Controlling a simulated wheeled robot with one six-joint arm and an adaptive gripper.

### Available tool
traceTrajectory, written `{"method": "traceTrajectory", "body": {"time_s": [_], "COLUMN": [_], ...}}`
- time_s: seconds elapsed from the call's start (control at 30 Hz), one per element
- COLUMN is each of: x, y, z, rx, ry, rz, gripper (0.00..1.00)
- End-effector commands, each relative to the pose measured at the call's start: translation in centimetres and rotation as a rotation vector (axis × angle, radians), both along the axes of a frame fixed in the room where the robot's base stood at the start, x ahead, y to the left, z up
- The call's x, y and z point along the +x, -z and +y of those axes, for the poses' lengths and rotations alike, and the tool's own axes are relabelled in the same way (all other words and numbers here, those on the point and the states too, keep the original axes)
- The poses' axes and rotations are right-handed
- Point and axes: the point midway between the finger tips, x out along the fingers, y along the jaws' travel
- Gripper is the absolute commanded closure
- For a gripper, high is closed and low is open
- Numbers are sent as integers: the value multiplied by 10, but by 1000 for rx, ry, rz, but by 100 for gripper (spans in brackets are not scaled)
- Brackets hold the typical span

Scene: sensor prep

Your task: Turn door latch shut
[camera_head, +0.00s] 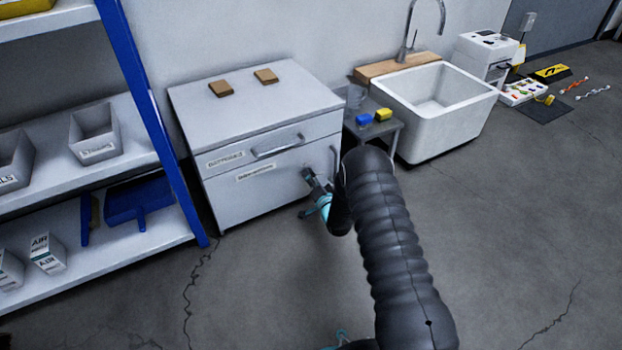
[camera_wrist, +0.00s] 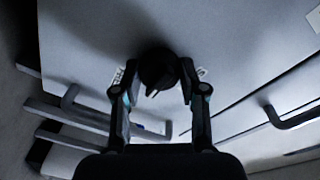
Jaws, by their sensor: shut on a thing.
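A white cabinet (camera_head: 238,112) stands against the wall, with a labelled drawer front (camera_head: 225,160) above a labelled door (camera_head: 245,200). My gripper (camera_head: 308,174) is at the right part of the door front. In the wrist view my gripper (camera_wrist: 157,72) has its two fingers closed on the sides of a dark round latch knob (camera_wrist: 157,66) on the pale front. The knob has a small pointed part that shows between the fingers. In the head view the knob is too small and too covered to tell apart. The door looks flush with the cabinet there.
The drawer has a bar handle (camera_head: 277,146) above my gripper. A small grey table (camera_head: 378,132) with a blue and a yellow sponge and a white sink (camera_head: 440,125) stand to the right. A shelf rack (camera_head: 165,140) is at left. The floor in front is clear.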

Motion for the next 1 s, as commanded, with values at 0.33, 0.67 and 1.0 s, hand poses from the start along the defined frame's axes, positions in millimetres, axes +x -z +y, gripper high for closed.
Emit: {"method": "traceTrajectory", "body": {"time_s": [0.33,0.67,1.0], "x": [0,0,1], "y": [0,2,2], "z": [-1,-1,-2], "rx": [-63,-278,-547], "ry": [1,2,2], "rz": [-43,-186,-368], "gripper": [93,93,93]}}
